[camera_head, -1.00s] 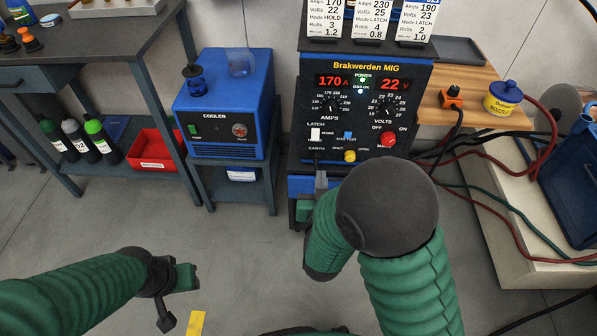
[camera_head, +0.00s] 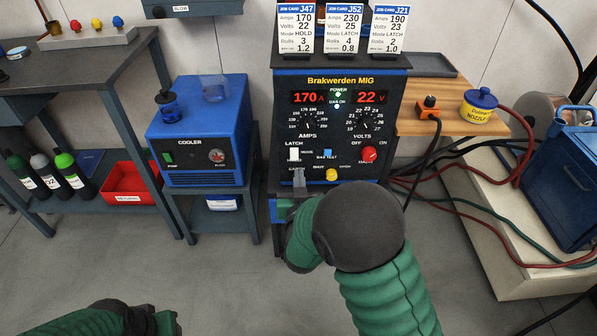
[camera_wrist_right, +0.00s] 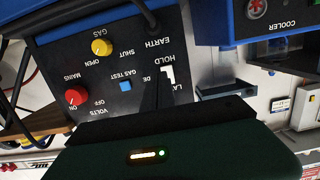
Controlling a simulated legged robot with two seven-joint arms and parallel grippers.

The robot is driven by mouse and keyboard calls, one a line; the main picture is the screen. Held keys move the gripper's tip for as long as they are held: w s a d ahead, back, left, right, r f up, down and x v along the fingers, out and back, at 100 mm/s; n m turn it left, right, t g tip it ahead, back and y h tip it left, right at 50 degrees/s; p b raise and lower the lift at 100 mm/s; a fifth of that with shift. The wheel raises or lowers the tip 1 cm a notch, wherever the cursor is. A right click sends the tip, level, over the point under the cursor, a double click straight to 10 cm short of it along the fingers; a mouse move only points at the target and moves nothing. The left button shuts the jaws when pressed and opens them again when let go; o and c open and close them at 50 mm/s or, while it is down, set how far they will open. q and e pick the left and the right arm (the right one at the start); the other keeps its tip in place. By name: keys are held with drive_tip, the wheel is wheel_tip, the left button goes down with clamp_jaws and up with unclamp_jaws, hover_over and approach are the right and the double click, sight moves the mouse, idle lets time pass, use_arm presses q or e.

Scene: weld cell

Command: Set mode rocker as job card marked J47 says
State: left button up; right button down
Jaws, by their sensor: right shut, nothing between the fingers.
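The job card J47 (camera_head: 296,30) stands at the left of the row on top of the welder and reads Amps 170, Volts 22, Mode HOLD. The white mode rocker (camera_head: 294,154) is on the welder front, with LATCH printed above it. The wrist view shows the rocker (camera_wrist_right: 168,74) upside down, beside the word HOLD, partly covered by dark fingers. I cannot tell which side is pressed. My right gripper (camera_head: 299,178) is shut and empty, its tip just below the rocker; contact is unclear. My left gripper (camera_head: 165,322) is at the bottom edge, mostly cut off.
Near the rocker are the blue gas test button (camera_head: 327,154), yellow gas knob (camera_head: 331,174) and red mains knob (camera_head: 369,153). The blue cooler (camera_head: 200,130) stands left of the welder (camera_head: 340,130). Cables and a wooden shelf (camera_head: 450,118) are at right.

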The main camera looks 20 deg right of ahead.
sight(294, 154)
drive_tip(key=b+x, duration=0.1)
drive_tip(key=x, duration=0.4)
drive_tip(key=shift+w+b, duration=0.15)
drive_tip(key=shift+b, duration=0.25)
